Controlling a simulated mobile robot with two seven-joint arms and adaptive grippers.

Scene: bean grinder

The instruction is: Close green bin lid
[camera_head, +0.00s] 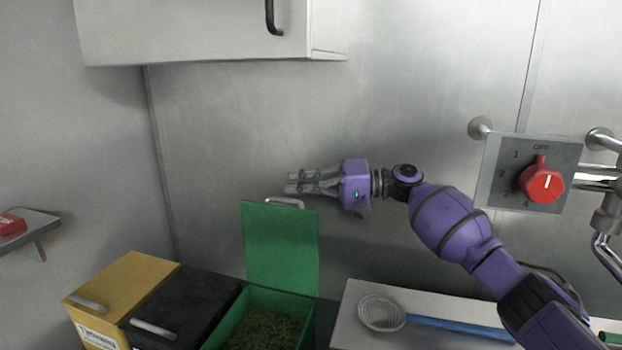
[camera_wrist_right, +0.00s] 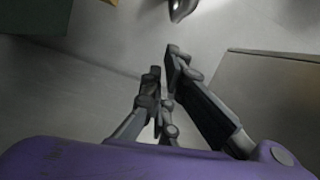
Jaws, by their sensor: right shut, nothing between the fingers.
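The green bin lid (camera_head: 280,245) stands open and upright at the back of the green bin (camera_head: 308,318), near the wall. A pale handle (camera_head: 285,202) sits on the lid's top edge. The bin holds green beans (camera_head: 262,330). My right gripper (camera_head: 292,182) is shut and empty, just above the handle and the lid's top edge, pointing left. Whether it touches the handle I cannot tell. The right wrist view shows the fingers (camera_wrist_right: 168,62) close together with nothing between them. My left gripper is not in view.
A yellow bin (camera_head: 125,285) and a black bin (camera_head: 185,305), both with lids shut, stand left of the green bin. A strainer (camera_head: 381,312) with a blue handle lies on the counter at right. A wall cabinet (camera_head: 200,30) hangs above. A red-knobbed control box (camera_head: 530,175) is at right.

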